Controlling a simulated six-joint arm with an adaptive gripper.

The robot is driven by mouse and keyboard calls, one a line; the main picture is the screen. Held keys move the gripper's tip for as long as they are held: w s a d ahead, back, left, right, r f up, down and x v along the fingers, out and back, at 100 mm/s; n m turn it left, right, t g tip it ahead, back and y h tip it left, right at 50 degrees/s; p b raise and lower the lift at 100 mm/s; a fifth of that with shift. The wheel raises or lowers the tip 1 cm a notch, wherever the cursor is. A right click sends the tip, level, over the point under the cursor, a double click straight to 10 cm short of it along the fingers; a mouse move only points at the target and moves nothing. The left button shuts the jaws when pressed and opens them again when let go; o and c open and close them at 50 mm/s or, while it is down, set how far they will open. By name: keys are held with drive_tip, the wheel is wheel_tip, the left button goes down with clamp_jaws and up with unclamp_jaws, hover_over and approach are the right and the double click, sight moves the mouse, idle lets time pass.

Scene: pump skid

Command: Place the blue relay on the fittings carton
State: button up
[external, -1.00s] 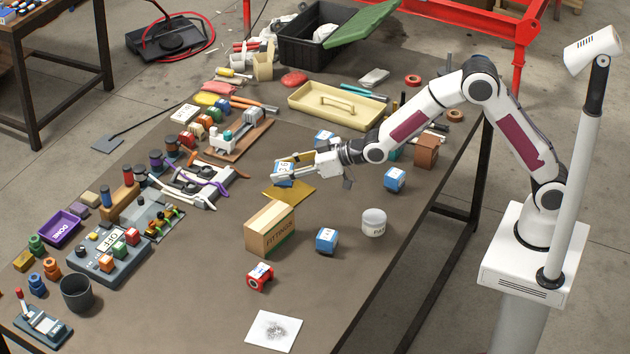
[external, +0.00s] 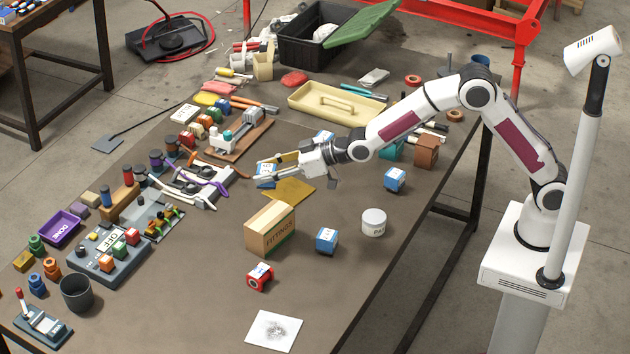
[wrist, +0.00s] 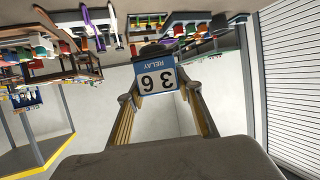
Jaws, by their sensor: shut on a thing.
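My gripper (external: 275,172) is shut on a blue relay (external: 265,175) with a white label. In the wrist view the relay (wrist: 156,77) sits between the fingertips, its label reading "RELAY 36" upside down. My gripper holds it above the bench, behind and apart from the fittings carton. The fittings carton (external: 270,229) is a closed tan box with a green stripe, standing on the bench in front of my gripper.
A yellow-brown mat (external: 288,192) lies under my gripper. A red relay (external: 260,277) is in front of the carton, and a white jar (external: 374,222) stands to its right. Lever gear (external: 205,187) crowds the left. The carton's top looks clear.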

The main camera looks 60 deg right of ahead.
sight(268, 189)
drive_tip(key=shift+f, duration=3.1)
drive_tip(key=shift+f, duration=1.85)
drive_tip(key=shift+f, duration=0.1)
drive_tip(key=o, duration=1.2)
drive_tip(key=shift+s, duration=0.1)
drive_tip(key=shift+s+d+r, duration=0.1)
drive_tip(key=shift+s+r, duration=0.05)
drive_tip(key=shift+r, duration=0.1)
drive_tip(key=shift+v, duration=5.65)
